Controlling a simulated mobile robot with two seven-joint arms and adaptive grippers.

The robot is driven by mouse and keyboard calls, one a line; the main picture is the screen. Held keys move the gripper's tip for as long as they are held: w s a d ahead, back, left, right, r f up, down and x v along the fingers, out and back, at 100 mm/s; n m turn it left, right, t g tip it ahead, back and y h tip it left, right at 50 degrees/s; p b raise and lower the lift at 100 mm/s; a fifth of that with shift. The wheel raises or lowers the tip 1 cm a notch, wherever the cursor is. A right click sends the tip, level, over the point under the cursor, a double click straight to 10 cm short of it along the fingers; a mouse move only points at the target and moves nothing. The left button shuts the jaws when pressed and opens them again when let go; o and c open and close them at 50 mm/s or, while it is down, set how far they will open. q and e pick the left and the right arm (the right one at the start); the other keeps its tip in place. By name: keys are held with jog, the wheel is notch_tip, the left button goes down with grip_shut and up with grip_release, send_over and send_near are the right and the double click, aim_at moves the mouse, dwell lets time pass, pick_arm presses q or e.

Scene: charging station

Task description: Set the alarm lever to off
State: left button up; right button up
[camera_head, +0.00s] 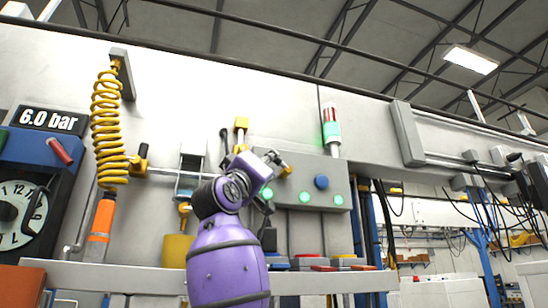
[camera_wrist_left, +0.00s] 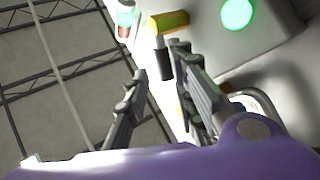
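The alarm lever has a yellow hub (camera_wrist_left: 168,22) and a dark handle (camera_wrist_left: 164,62) in the left wrist view. In the head view only a bit of yellow (camera_head: 287,170) shows at the grey panel (camera_head: 306,172); the handle is hidden there by my gripper. My left gripper (camera_head: 272,160), on the purple arm, is at the panel's upper left. In the left wrist view its fingers (camera_wrist_left: 158,85) are apart, with the dark handle's end between the tips, close to the right finger. I cannot tell whether they touch. My right gripper is not in view.
The panel carries several lit green lamps (camera_head: 307,198) and a blue knob (camera_head: 321,183). A signal tower (camera_head: 331,128) glows green above it. Red buttons (camera_head: 308,256) sit below. A coiled yellow hose (camera_head: 108,130) and a "6.0 bar" display (camera_head: 47,119) are at the left.

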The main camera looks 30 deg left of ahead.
aim_at(274, 162)
pick_arm(q)
jog(key=x, duration=0.5)
jog(key=shift+w+a+f, duration=0.15)
jog(key=shift+a+f, duration=0.05)
jog(key=shift+f, duration=0.05)
jog(key=shift+w+r, duration=0.1)
jog(key=shift+r, duration=0.1)
jog(key=shift+w+f, duration=0.1)
jog(key=shift+c, duration=0.5)
grip_shut()
